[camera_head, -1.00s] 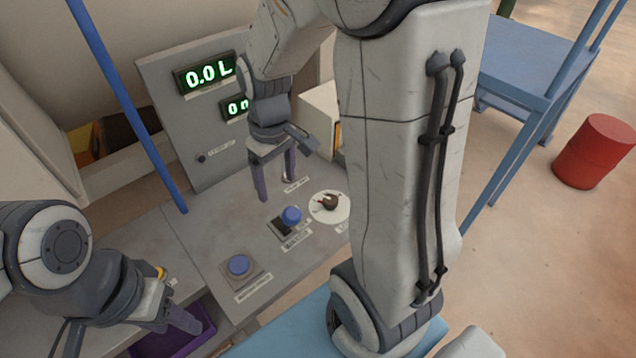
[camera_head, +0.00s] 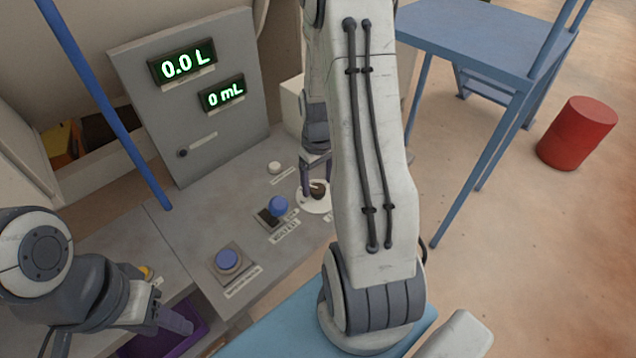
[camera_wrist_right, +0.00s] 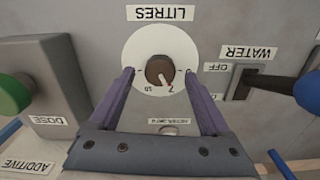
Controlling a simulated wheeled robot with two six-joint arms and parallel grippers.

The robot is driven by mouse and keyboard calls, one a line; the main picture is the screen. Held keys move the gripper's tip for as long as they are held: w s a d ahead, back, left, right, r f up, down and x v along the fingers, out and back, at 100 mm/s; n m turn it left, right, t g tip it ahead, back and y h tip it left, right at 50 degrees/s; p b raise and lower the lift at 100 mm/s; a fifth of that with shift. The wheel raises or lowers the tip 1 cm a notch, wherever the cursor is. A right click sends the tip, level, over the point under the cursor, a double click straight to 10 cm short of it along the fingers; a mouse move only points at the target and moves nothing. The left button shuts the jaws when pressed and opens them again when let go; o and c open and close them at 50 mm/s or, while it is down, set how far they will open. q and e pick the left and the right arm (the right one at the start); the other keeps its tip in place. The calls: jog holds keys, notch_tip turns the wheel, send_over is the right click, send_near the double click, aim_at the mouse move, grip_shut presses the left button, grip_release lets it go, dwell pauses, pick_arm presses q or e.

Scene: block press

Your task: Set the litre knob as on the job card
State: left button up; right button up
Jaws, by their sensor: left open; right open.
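The litre knob is a dark brown round knob (camera_wrist_right: 159,70) on a white dial (camera_wrist_right: 147,45), under a label reading LITRES that appears upside down. In the head view the knob (camera_head: 317,188) and dial (camera_head: 308,206) are partly hidden by my right arm. My right gripper (camera_wrist_right: 159,74) is open, its purple fingers on either side of the knob with gaps visible. It also shows in the head view above the dial (camera_head: 316,172). My left gripper (camera_head: 172,322) is open, low at left near a purple tray. I cannot make out a job card.
Displays read 0.0 L (camera_head: 182,66) and 0 mL (camera_head: 222,95). Beside the dial is a water lever with a blue knob (camera_head: 278,205). A blue button (camera_head: 228,259) is nearer. A green dose button (camera_wrist_right: 14,94) shows in the wrist view. A blue post (camera_head: 105,105) stands left.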

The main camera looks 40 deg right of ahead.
jog(key=shift+f, duration=0.7)
grip_shut()
jog(key=shift+m, duration=0.3)
jog(key=m+p, duration=0.1)
jog(key=m, duration=0.8)
jog(key=shift+m, duration=0.3)
